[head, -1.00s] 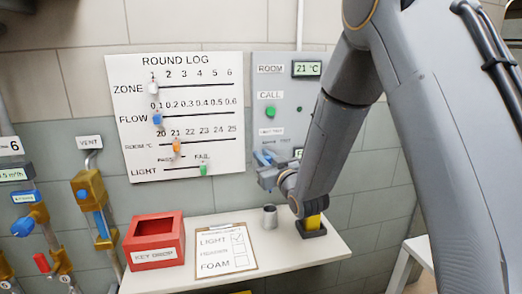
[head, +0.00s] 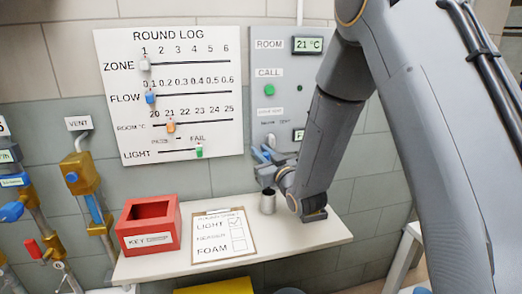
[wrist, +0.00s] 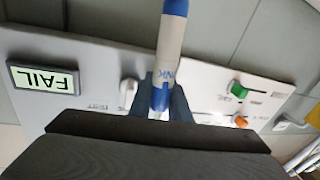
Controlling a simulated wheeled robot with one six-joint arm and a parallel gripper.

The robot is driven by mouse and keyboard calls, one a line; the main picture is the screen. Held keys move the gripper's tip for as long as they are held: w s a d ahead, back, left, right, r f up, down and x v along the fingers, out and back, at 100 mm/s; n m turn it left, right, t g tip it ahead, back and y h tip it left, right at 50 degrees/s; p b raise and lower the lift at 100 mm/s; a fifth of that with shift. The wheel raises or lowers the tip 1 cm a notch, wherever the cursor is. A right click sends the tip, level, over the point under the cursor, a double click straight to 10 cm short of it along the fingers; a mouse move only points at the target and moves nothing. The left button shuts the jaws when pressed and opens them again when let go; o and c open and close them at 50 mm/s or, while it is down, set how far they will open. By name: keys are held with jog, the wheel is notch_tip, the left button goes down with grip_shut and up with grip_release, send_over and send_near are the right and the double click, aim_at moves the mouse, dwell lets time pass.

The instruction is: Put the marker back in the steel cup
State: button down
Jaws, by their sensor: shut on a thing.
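The marker (wrist: 170,50), white with blue ends and lettering on its barrel, is between my gripper's fingers in the wrist view (wrist: 165,100). My gripper is shut on it near one blue end. The marker is hard to tell from the bluish fingers there. The cup stands upright on the white shelf (head: 290,240). I cannot tell whether the marker is over the cup's mouth.
A red key box (head: 149,227) and a clipboard (head: 223,236) lie left of the cup. The round log board (head: 170,95) and grey panel (head: 275,85) are on the wall behind.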

jog(key=shift+f+b, duration=1.65)
jog(key=shift+f, duration=0.8)
jog(key=c, duration=1.6)
grip_release()
jog(key=b+v, duration=0.1)
jog(key=v, duration=0.6)
jog(key=shift+s+d, duration=0.2)
jog(key=shift+s, duration=0.15)
